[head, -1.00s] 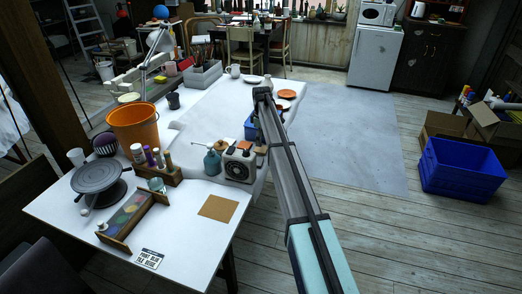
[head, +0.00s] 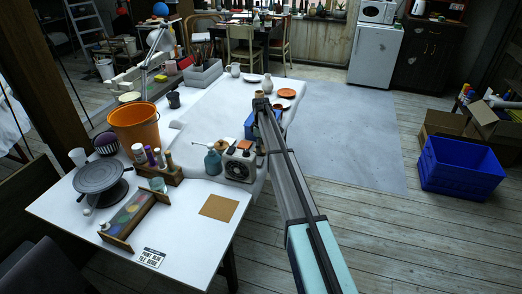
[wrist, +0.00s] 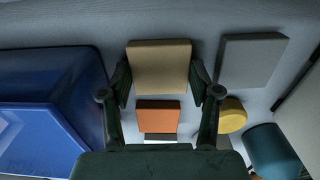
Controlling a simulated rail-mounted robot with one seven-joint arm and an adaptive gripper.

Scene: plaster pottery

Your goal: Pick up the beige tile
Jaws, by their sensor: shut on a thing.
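The beige tile (wrist: 159,66) is a flat square piece in the wrist view. It sits between the two dark fingers of my gripper (wrist: 160,92), which are shut on its left and right sides. In the head view my gripper (head: 261,102) is small and mostly hidden behind its own arm, over the right edge of the white table (head: 195,250). A small tan patch shows at its tip. I cannot tell whether the tile is clear of the surface below.
In the wrist view a blue bin (wrist: 45,110) stands left, an orange tile (wrist: 158,117) lies below the beige one, and a grey tile (wrist: 250,62), a yellow round piece (wrist: 231,115) and a teal object (wrist: 272,150) lie right. Crockery and a radio-like box (head: 239,164) crowd the table.

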